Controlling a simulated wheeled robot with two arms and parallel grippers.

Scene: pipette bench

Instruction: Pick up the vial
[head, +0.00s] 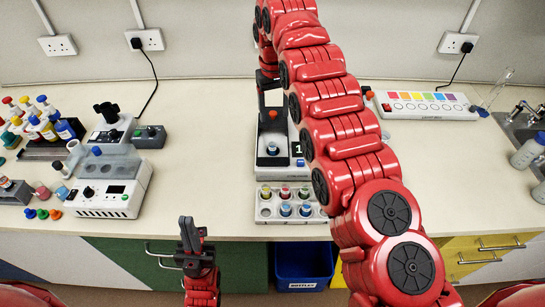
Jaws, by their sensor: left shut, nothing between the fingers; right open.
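My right arm reaches over the bench from the lower right. Its gripper (271,108) is open and points down above the device, apart from the blue-capped vial. My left gripper (190,222) is shut and empty in front of the bench edge. My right arm hides the area right of the device and part of the rack.
On the left stand a white instrument (105,198), a dark grey box (149,137) and several coloured bottles (64,130). A white panel with coloured squares (425,106) and a sink (522,125) are at the right. The bench is clear left of the device. A blue bin (304,264) stands below.

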